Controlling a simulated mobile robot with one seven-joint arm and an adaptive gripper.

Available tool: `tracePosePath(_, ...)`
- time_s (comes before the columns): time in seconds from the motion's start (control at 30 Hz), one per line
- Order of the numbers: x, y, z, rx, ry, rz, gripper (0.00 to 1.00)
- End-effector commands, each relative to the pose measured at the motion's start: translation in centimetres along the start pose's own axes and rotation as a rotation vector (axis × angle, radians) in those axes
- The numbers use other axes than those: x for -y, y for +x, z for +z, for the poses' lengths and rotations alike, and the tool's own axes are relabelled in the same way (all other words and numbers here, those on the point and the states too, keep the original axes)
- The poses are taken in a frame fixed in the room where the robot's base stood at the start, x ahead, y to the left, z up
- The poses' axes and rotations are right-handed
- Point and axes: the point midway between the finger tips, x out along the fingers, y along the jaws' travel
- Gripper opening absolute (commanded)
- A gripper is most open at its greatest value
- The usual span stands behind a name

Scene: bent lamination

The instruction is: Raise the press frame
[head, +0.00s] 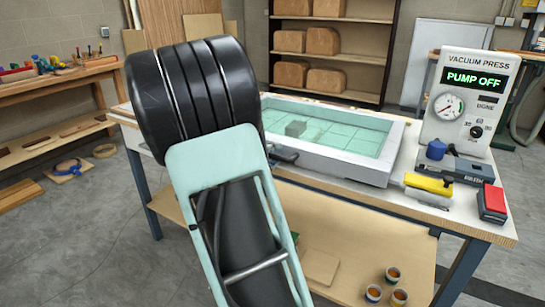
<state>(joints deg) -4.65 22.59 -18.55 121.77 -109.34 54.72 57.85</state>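The vacuum press sits on the workbench, right of centre in the head view. Its pale grey press frame (345,172) surrounds a see-through teal sheet (345,135) with grid lines and looks to lie flat. The frame's left part is hidden behind my arm. My gripper is not in view.
The control box (467,100) reads "PUMP OFF" at the bench's right. A blue-topped grey unit (450,164), a yellow item (428,184) and a red block (492,203) lie before it. Several cups (393,273) stand on the lower shelf (320,235). Open floor (100,230) lies left.

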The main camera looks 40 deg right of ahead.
Motion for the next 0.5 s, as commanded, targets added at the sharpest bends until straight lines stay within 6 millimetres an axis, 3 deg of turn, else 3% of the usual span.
tracePosePath(0.03, 0.00, -0.01, 0.00, 0.000, 0.000, 0.000, 0.20)
tracePosePath(0.2, 0.00, -0.02, 0.00, 0.000, 0.000, 0.000, 0.01)
tracePosePath(0.5, 0.01, -0.04, 0.00, 0.000, 0.000, 0.000, 0.00)
